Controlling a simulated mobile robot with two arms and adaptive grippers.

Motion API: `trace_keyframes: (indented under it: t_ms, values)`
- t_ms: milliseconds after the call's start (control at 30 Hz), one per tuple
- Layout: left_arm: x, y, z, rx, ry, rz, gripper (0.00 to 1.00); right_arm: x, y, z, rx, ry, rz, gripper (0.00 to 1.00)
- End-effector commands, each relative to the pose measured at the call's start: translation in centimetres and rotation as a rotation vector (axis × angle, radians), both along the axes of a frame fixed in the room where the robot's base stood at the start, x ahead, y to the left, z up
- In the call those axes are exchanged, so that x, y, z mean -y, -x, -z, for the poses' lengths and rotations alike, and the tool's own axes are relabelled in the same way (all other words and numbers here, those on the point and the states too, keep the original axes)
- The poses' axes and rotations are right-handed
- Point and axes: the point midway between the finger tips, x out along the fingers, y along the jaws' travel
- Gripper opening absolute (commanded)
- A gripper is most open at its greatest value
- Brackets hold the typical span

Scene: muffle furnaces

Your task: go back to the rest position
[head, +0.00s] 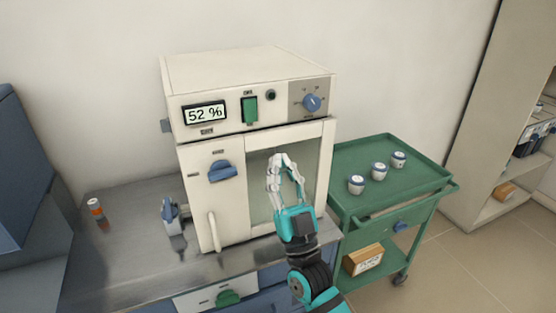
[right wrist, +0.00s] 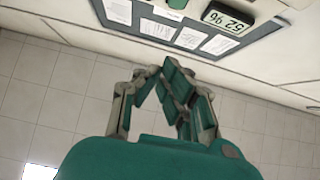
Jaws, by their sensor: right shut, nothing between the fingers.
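My right gripper (head: 283,160) is raised in front of the glass door panel of the cream furnace (head: 222,81) in the head view. Its fingertips meet and nothing is between them. My left gripper is not in view.
The furnace stands on a metal bench (head: 137,262) with an orange-labelled bottle (head: 97,212) and a blue-grey object (head: 172,215). At right is a green cart (head: 346,163) with three white jars (head: 379,171) on top and a box (head: 363,260) below. A shelf unit (head: 475,140) stands farther right.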

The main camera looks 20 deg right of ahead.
Motion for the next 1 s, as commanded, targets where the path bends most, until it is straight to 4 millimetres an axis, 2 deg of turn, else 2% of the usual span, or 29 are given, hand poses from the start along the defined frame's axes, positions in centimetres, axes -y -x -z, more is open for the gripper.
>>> trace_keyframes:
  t_ms: [100,400,467,567,667,767,867,900,1000]
  values:
    - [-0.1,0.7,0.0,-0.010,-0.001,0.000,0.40,0.0,0.0,0.0,0.000,0.000,0.000,0.00]
    - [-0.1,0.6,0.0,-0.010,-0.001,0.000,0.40,0.0,0.0,0.0,-0.003,0.002,-0.001,0.00]
    - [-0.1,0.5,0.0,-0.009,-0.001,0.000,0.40,-0.2,-0.2,0.4,-0.027,0.008,-0.007,0.00]
    - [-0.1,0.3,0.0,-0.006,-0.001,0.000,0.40,-1.0,-0.6,2.3,-0.134,0.042,-0.036,0.00]
    - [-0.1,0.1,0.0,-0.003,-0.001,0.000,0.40,-2.2,-1.1,6.2,-0.339,0.098,-0.084,0.00]
    - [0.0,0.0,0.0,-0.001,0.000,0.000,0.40,-3.2,-0.6,11.8,-0.606,0.157,-0.130,0.00]
    - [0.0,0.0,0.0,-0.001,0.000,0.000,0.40,-3.6,1.4,17.6,-0.885,0.203,-0.159,0.00]
    - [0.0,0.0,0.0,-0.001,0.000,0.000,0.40,-3.5,2.6,19.9,-0.997,0.218,-0.165,0.00]
    - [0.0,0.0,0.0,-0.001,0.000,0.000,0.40,-2.8,6.4,25.1,-1.269,0.242,-0.167,0.00]
